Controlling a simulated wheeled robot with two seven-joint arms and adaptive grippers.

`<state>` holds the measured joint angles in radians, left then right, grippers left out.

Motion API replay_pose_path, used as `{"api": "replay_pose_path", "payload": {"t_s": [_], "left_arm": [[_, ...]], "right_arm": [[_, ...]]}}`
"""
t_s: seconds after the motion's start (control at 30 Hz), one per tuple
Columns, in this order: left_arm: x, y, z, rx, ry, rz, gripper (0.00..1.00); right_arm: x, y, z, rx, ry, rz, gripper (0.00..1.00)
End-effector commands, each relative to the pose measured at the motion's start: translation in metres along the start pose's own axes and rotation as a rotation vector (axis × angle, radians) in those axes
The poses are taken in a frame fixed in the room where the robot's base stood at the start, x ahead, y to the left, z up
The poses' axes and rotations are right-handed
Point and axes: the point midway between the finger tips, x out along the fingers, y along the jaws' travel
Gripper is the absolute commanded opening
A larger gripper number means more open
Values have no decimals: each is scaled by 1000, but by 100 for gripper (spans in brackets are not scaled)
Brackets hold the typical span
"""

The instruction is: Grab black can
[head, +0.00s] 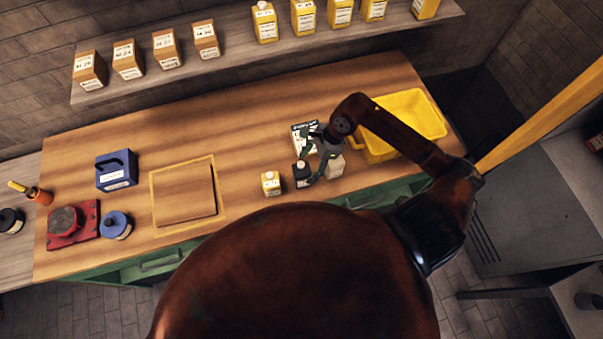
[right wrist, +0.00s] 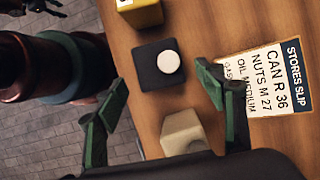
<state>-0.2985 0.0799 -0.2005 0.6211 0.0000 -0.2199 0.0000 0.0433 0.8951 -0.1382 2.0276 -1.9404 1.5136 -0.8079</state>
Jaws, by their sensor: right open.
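The black can (head: 302,173) stands upright on the wooden bench, between a small yellow can and a pale block. In the right wrist view the black can (right wrist: 158,66) shows from above with a round white cap, ahead of and between the two fingers. My right gripper (head: 318,164) is at the can's right side in the head view. Its green-padded fingers (right wrist: 160,105) are spread apart with nothing held between them. I cannot tell whether a finger touches the can. My left gripper is not in view.
A yellow can (head: 271,183) stands close left of the black can. A pale block (head: 336,166) and a stores slip (head: 303,134) lie close by. A yellow tray (head: 433,112) sits at the right. A wooden board (head: 185,195) lies left; bench between is clear.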

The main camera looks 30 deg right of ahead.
Motion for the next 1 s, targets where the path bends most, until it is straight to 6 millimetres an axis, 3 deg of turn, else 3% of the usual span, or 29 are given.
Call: {"api": "replay_pose_path", "payload": {"t_s": [0.5,0.77,1.0], "left_arm": [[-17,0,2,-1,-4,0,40],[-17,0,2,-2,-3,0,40],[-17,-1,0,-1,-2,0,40]], "right_arm": [[57,-1,0,2,-4,1,64],[60,-1,-1,3,-3,-1,63],[59,-1,-1,3,-4,-1,47]]}}
